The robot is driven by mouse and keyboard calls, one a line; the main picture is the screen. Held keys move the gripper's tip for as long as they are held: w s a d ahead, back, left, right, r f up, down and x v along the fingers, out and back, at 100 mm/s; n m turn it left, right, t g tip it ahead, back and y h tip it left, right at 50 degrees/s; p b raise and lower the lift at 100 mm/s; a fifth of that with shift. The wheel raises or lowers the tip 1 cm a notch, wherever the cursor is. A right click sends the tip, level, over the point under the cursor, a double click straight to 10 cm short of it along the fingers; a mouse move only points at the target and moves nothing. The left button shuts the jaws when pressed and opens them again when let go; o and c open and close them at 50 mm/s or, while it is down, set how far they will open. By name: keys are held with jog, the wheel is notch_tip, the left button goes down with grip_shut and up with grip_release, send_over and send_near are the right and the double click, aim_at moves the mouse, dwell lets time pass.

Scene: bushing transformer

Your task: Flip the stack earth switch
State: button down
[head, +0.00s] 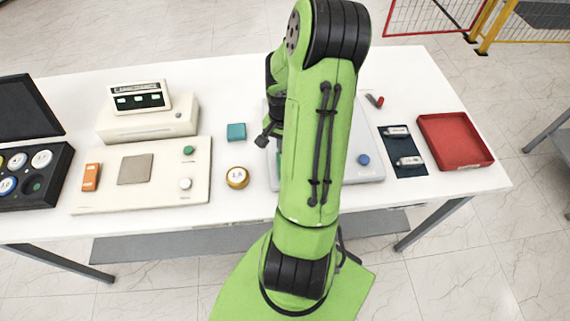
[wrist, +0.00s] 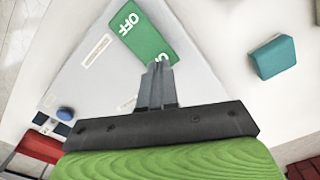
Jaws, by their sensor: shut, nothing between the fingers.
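A green switch marked OFF (wrist: 148,32) sits on a pale grey panel (wrist: 82,85) in the wrist view. Its lettering appears upside down there. My gripper (wrist: 160,68) is shut and empty, with its fingertips over the near end of the switch. I cannot tell whether they touch it. The panel also shows in the head view (head: 365,178), mostly hidden behind my green arm, which covers the switch. A blue knob (wrist: 66,112) is on the same panel. The small labels on the panel are too small to read.
A teal block (head: 236,131) and a round yellow-rimmed piece (head: 237,177) stand left of the panel. A cream panel (head: 150,190) and a meter box (head: 147,122) lie further left. A dark tray (head: 405,168) and a red tray (head: 452,122) are at right.

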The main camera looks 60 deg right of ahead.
jog(key=shift+f+b, duration=1)
jog(key=shift+f, duration=0.2)
dwell(0.3)
notch_tip(320, 180, up, 7)
jog(key=p, duration=0.5)
jog(key=shift+r+p, duration=0.2)
jog(key=shift+p, duration=0.2)
jog(key=shift+f, duration=0.1)
jog(key=w+a+r+n+t+h+b, duration=0.15)
jog(key=w+a+r+n, duration=0.25)
jog(key=a+r+n, duration=0.55)
jog(key=s+a+r+n+t+b, duration=0.1)
jog(key=s+a+r+n+t, duration=0.1)
jog(key=a, duration=0.6)
jog(key=s+a+r+n+t+y, duration=0.1)
jog(key=s+a+r+n, duration=0.3)
jog(key=a, duration=0.5)
jog(key=s+r+t, duration=0.1)
jog(key=s+r, duration=0.1)
jog(key=s, duration=0.1)
jog(key=shift+s+r+b, duration=0.15)
jog(key=shift+r+b, duration=0.15)
jog(key=shift+b, duration=0.1)
